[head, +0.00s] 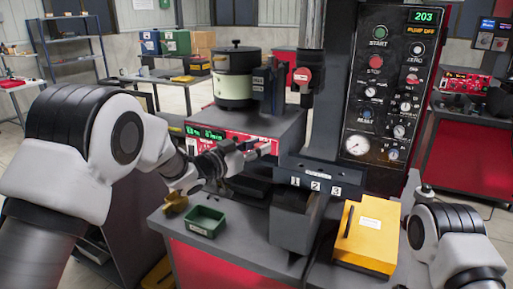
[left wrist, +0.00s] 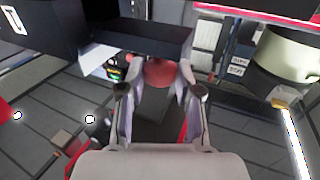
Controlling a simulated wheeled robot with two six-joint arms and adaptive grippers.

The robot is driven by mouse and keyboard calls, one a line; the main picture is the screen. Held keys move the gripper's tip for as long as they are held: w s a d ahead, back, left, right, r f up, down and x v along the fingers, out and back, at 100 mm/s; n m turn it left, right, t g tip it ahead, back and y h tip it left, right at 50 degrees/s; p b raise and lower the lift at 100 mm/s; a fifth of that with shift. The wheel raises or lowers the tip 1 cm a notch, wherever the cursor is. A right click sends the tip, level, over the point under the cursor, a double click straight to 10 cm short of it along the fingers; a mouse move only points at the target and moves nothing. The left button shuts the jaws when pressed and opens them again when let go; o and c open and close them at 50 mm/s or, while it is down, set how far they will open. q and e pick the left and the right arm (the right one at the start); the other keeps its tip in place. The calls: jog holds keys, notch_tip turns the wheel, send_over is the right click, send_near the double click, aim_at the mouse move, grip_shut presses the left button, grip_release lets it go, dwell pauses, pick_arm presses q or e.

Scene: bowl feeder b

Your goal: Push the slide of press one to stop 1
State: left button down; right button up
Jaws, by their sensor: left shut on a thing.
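Press one has a dark plate with stop marks 1, 2 and 3 (head: 315,185), left to right. My left gripper (head: 262,150) is just left of and above this plate, in front of the red-faced feeder unit. In the left wrist view my left gripper (left wrist: 160,92) has its fingers closed around a round red knob (left wrist: 159,72), which appears to be the slide's handle. The knob is mostly hidden by my gripper in the head view. The slide's exact position against the marks cannot be told. My right arm shows at the lower right; its gripper is out of view.
A control panel (head: 385,90) with buttons and a gauge stands right of the press column. A bowl feeder (head: 236,75) is behind my left gripper. A green tray (head: 205,222) and a yellow box (head: 368,235) sit on the bench in front.

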pick_arm(q)
jog(key=c, duration=0.8)
grip_release()
jog(key=shift+r, duration=0.1)
jog(key=shift+s+a, duration=0.1)
jog(key=v, duration=1.1)
jog(key=shift+s+a, duration=0.25)
jog(key=shift+a, duration=0.05)
